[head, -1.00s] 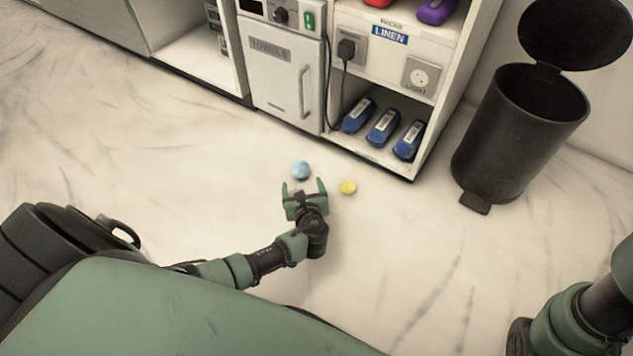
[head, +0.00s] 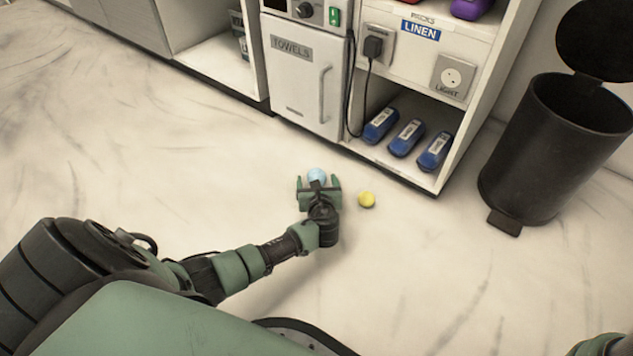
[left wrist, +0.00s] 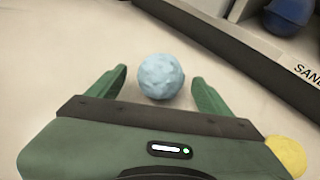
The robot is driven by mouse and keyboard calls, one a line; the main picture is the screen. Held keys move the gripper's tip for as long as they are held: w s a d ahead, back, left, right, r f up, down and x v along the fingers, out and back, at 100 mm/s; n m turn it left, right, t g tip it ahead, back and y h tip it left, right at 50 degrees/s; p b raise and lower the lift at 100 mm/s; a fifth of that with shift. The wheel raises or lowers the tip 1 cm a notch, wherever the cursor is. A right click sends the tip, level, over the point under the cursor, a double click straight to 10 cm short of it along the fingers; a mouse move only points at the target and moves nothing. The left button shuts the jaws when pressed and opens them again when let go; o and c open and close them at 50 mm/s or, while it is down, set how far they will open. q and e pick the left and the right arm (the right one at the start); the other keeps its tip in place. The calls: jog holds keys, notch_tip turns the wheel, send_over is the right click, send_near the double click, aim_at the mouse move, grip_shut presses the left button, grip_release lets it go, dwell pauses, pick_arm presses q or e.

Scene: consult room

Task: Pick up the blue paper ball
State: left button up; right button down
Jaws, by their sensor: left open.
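The blue paper ball (head: 317,175) is a small, light blue crumpled ball on the pale floor. In the left wrist view the ball (left wrist: 161,76) lies between the tips of my two green fingers, with a gap on each side. My left gripper (head: 318,184) is open around the near side of the ball, and in the head view it hides the ball's lower part. The left gripper also fills the lower part of the left wrist view (left wrist: 160,85). My right gripper is not in view.
A yellow ball (head: 367,200) lies on the floor just right of my left gripper; its edge shows in the wrist view (left wrist: 287,155). Behind stand a white cabinet (head: 306,75) and a shelf with blue packs (head: 406,137). A black pedal bin (head: 550,150) stands at right. Floor at left is clear.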

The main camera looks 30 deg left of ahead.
pick_arm(q)
jog(key=c, duration=1.4)
